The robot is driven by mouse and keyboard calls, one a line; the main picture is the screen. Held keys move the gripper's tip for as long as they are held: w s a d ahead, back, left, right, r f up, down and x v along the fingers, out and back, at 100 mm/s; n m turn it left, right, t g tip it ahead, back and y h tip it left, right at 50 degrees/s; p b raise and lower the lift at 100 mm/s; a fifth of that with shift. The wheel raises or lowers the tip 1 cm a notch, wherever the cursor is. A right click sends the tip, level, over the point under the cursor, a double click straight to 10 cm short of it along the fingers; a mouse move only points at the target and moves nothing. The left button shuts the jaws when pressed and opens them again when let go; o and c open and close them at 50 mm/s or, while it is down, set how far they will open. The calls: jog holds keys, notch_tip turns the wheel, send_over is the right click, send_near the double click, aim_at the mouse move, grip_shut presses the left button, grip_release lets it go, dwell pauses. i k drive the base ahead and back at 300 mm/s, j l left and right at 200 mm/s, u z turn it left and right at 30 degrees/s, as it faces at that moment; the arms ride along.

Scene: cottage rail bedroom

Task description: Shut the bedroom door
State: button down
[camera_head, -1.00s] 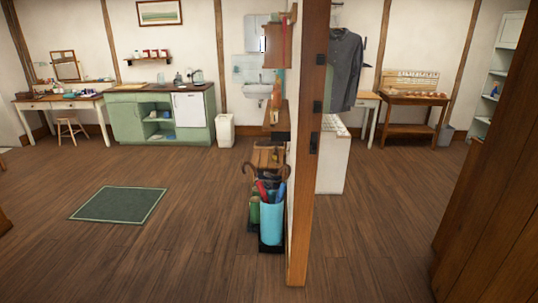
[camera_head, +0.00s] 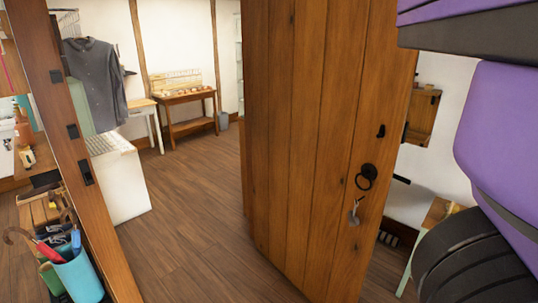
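The bedroom door (camera_head: 310,150) is a brown plank door standing ajar in the middle of the view. A black ring handle (camera_head: 367,176) is on its face near the right edge, with a key (camera_head: 354,212) hanging below it. The wooden door frame post (camera_head: 82,160) stands at the left, with black metal plates on it. A wide gap lies between post and door, and the room beyond shows through it. My purple and black arm links fill the right edge. My gripper is not in view.
A blue umbrella bin (camera_head: 80,272) stands at the lower left by the post. Through the gap are a white cabinet (camera_head: 122,185), a hanging grey shirt (camera_head: 93,80) and a wooden table (camera_head: 188,98). A small table (camera_head: 428,218) stands behind the door's right edge. Floor in the gap is clear.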

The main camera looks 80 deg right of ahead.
aim_at(325, 76)
jog(key=z, duration=2.05)
